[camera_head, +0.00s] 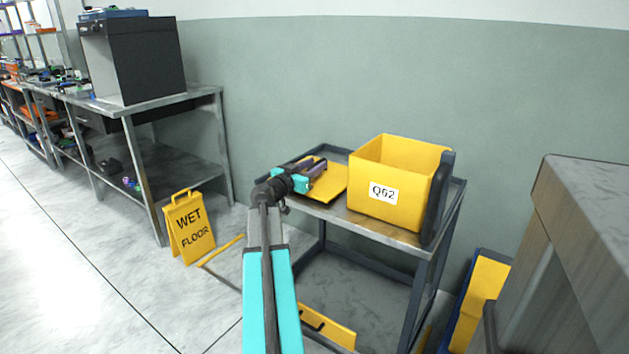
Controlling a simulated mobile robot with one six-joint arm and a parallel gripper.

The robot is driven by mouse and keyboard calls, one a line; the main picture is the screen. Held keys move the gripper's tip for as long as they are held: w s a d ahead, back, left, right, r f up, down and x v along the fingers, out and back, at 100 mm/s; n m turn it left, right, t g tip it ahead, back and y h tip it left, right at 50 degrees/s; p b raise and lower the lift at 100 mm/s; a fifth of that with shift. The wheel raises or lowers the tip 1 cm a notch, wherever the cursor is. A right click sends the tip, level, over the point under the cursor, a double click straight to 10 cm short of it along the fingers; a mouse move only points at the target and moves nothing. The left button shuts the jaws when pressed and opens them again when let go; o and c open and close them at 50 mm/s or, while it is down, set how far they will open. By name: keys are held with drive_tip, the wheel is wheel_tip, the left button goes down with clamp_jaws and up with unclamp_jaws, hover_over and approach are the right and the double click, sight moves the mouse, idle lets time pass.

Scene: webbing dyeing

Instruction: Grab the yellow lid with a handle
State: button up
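A flat yellow piece (333,187), which looks like the lid, lies on the left part of a small metal table, beside a yellow box. Its handle cannot be made out; my gripper covers part of it. My gripper (317,167) is at the far left part of this piece, over or against it. Whether the fingers touch it, and whether they are open or shut, cannot be told at this size.
The yellow box (413,156) labelled Q62 stands right of the lid on the table (410,237). A wet floor sign (188,228) stands at left, near a steel bench (165,104). A grey cabinet (585,270) is at right.

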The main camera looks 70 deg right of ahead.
drive_tip(key=shift+x, duration=0.75)
clamp_jaws()
